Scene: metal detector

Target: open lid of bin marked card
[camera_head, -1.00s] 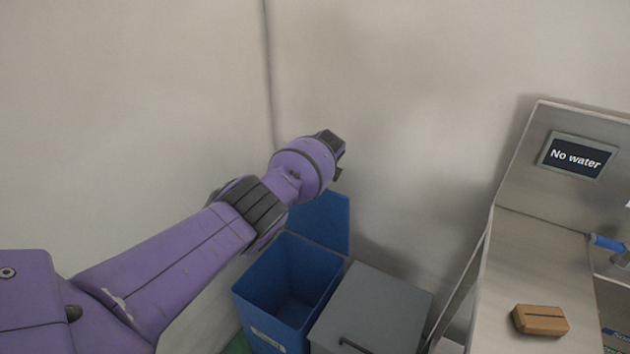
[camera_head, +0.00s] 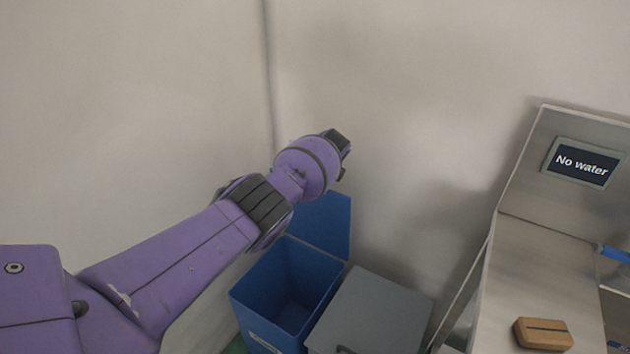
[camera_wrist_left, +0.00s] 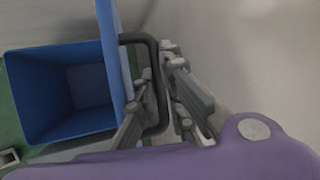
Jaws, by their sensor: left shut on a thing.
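The blue bin (camera_head: 262,308) stands open on the floor; its front label is too small to read. Its blue lid (camera_head: 336,228) stands upright at the back. In the left wrist view the bin (camera_wrist_left: 35,95) is empty as far as I see, and the lid (camera_wrist_left: 110,50) is seen nearly edge-on. A dark handle (camera_wrist_left: 153,60) sticks out from the lid. My left gripper (camera_wrist_left: 158,105) is shut on this handle. In the head view my left gripper (camera_head: 344,158) is above the lid, its fingers mostly hidden. My right gripper is not in view.
A grey-lidded bin (camera_head: 370,312) stands right beside the blue one, its lid closed. Farther right is a metal counter (camera_head: 535,250) with a brown block (camera_head: 543,333) and a "No water" sign (camera_head: 581,163). The wall is close behind the bins.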

